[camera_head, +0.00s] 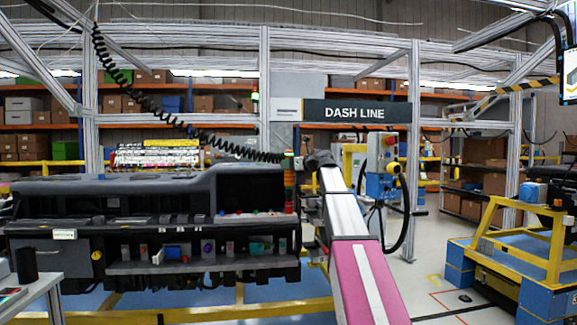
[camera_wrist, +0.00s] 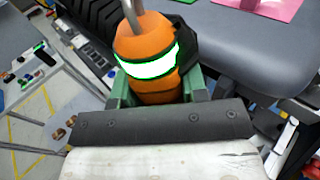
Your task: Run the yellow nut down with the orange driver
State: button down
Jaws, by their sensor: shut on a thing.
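My gripper (camera_wrist: 156,90) is shut on the orange driver (camera_wrist: 138,48), with its green fingers on either side of the driver's body. The driver has a glowing pale-green band and a grey hook or cable at its top. In the head view the driver (camera_head: 289,188) hangs upright at the right end of the dark dashboard module (camera_head: 150,188), under the black coiled cable. Its tip and what lies below it are hard to make out. Small coloured parts sit along the module's ledge near the driver. I cannot tell which of them is the yellow nut.
A black coiled cable (camera_head: 170,105) runs from the upper left down to the driver. A control post (camera_head: 385,170) stands right of my arm. A yellow-framed cart (camera_head: 520,250) is at the far right. A small table (camera_head: 35,290) stands at the lower left.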

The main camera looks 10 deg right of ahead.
jog(key=shift+r, duration=2.95)
